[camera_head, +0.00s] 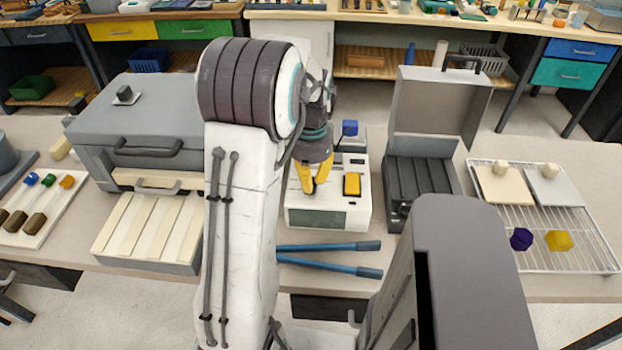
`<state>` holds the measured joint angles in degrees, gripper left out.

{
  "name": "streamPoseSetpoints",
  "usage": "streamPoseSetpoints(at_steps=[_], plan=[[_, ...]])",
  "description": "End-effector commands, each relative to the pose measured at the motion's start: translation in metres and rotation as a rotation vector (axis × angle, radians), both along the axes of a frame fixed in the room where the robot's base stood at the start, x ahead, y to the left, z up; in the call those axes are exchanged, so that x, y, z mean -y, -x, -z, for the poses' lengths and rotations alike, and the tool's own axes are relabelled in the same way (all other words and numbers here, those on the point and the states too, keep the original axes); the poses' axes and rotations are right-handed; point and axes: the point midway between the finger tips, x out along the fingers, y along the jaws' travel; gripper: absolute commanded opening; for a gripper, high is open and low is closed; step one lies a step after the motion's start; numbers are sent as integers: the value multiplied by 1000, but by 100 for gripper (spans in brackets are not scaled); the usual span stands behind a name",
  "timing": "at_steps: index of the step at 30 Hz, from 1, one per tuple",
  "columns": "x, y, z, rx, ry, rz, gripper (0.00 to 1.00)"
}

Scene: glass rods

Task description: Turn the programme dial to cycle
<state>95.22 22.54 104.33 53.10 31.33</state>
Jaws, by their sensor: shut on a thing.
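A white control box (361,212) stands on the bench in the middle, with a dark green panel on its front face and a yellow block-shaped part (352,184) on its top right. My gripper (313,182) has yellow fingers and points down onto the left part of the box's top. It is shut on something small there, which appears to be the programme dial. The fingers hide the dial, so its pointer and its setting cannot be read. The cycle mark cannot be made out either.
A grey lidded kiln-like box (140,125) stands left, with a slatted tray (148,228) before it. Blue-handled tongs (330,247) lie in front of the control box. An open grey case (425,180) and a wire rack (570,230) are on the right.

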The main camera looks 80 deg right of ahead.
Motion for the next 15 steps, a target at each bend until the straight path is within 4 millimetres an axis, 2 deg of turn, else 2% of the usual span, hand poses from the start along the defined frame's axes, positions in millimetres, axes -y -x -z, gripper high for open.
streamPoseSetpoints(at_steps=[15], plan=[[-1,0,1,1,-4,94,0]])
